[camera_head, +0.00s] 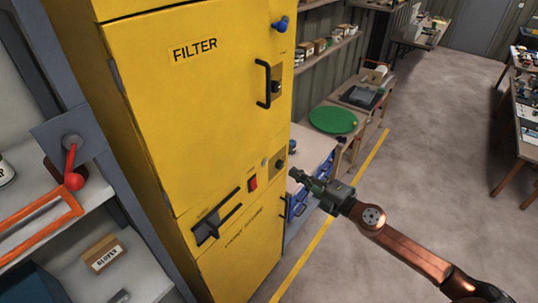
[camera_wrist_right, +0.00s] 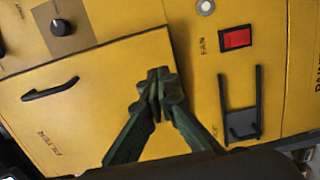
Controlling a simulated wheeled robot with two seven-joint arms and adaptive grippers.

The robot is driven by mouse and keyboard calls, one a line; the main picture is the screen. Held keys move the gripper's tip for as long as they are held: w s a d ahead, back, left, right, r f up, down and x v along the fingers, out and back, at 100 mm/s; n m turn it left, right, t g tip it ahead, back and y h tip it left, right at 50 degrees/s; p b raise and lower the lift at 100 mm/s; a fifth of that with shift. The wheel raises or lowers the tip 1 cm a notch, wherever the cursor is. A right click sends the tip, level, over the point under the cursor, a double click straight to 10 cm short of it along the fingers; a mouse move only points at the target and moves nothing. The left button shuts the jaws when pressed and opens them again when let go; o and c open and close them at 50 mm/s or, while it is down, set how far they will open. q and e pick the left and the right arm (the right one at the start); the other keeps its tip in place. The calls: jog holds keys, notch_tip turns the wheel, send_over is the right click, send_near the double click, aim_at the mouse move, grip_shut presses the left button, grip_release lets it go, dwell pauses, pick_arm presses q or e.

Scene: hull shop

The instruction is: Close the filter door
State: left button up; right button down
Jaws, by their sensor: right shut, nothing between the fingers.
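The filter door (camera_head: 195,115) is the large yellow upper panel of the yellow cabinet, with a FILTER label and a black bar handle (camera_head: 264,83) near its right edge. It looks flush or nearly flush with the cabinet; a thin dark seam shows along its edges. In the right wrist view, the door (camera_wrist_right: 95,110) appears turned round, with its handle (camera_wrist_right: 50,88) at left. My right gripper (camera_head: 294,174) is shut and empty, right of the cabinet's lower front; its fingertips (camera_wrist_right: 158,75) overlap the door in the wrist view. Contact cannot be told. My left gripper is out of view.
A red switch (camera_head: 253,183) and a black latch bracket (camera_head: 214,224) are on the cabinet below the door. A shelf with an orange frame (camera_head: 40,222) stands at left. A workbench with a green disc (camera_head: 333,120) is behind my gripper.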

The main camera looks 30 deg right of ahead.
aim_at(262, 152)
jog(key=p+x, duration=0.3)
jog(key=x, duration=0.8)
jog(key=shift+w+r+p, duration=0.1)
jog(key=shift+w+p, duration=0.2)
jog(key=shift+w, duration=0.05)
jog(key=shift+w+a, duration=0.15)
jog(key=shift+w, duration=0.4)
